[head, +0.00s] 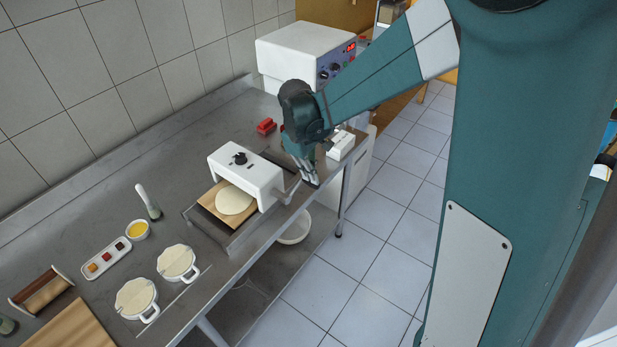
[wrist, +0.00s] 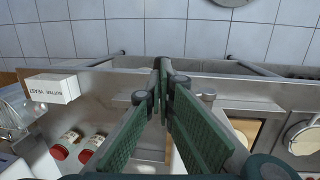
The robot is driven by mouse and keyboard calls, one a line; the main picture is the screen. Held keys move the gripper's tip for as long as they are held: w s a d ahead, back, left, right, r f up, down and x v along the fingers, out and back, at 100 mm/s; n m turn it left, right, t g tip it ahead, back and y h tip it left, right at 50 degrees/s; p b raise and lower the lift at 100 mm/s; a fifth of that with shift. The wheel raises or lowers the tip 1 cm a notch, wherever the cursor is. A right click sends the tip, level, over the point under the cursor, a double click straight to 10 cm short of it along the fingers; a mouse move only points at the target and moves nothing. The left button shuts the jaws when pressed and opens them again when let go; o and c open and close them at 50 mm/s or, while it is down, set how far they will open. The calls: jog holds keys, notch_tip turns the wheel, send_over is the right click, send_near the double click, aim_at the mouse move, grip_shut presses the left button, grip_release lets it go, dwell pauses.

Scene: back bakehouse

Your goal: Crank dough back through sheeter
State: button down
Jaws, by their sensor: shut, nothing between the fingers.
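The dough sheeter (head: 250,172) is a white box with a black knob on top, standing on the steel bench. A pale round of dough (head: 234,201) lies on a wooden board (head: 209,203) on the sheeter's near-left side, its far edge close to or under the housing. The grey crank (head: 291,191) sticks out on the sheeter's right side, toward the bench's front edge. My gripper (head: 313,182) is shut and empty, pointing down just right of the crank; I cannot tell whether it touches it. In the wrist view my shut fingertips (wrist: 162,66) are over the bench's front edge.
Red-lidded jars (wrist: 92,143) stand beyond the sheeter. A white oven-like machine (head: 300,50) stands at the back. The floor side is open.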

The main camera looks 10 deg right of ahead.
jog(key=shift+w+d+f+b, duration=0.25)
jog(key=shift+f+b, duration=0.1)
jog(key=shift+f, duration=0.15)
jog(key=shift+w+d+f+b, duration=0.15)
jog(key=shift+w+f+b, duration=0.05)
jog(key=shift+f+b, duration=0.2)
notch_tip(320, 180, down, 9)
jog(key=g+y+b, duration=0.1)
jog(key=b, duration=0.5)
jog(key=shift+w+d+f+b, duration=0.15)
jog(key=shift+w+d+b, duration=0.15)
jog(key=shift+w+d, duration=0.1)
jog(key=shift+s+a+f+b, duration=0.1)
jog(key=shift+f+b, duration=0.25)
jog(key=shift+f, duration=0.15)
jog(key=shift+s+a+f+g+y+b, duration=0.25)
jog(key=shift+f+g+y+b, duration=0.2)
jog(key=shift+f+g+y, duration=0.1)
jog(key=shift+s+a+f+g+y+b, duration=0.25)
jog(key=shift+f+g+y+b, duration=0.2)
jog(key=shift+f, duration=0.1)
dwell(1.2)
jog(key=shift+w, duration=0.1)
dwell(0.5)
jog(key=w+d+r+p, duration=0.1)
jog(key=w+d+r, duration=0.3)
jog(key=w+d, duration=0.4)
jog(key=shift+w+d+r, duration=0.2)
jog(key=shift+w+d, duration=0.05)
jog(key=shift+w, duration=0.75)
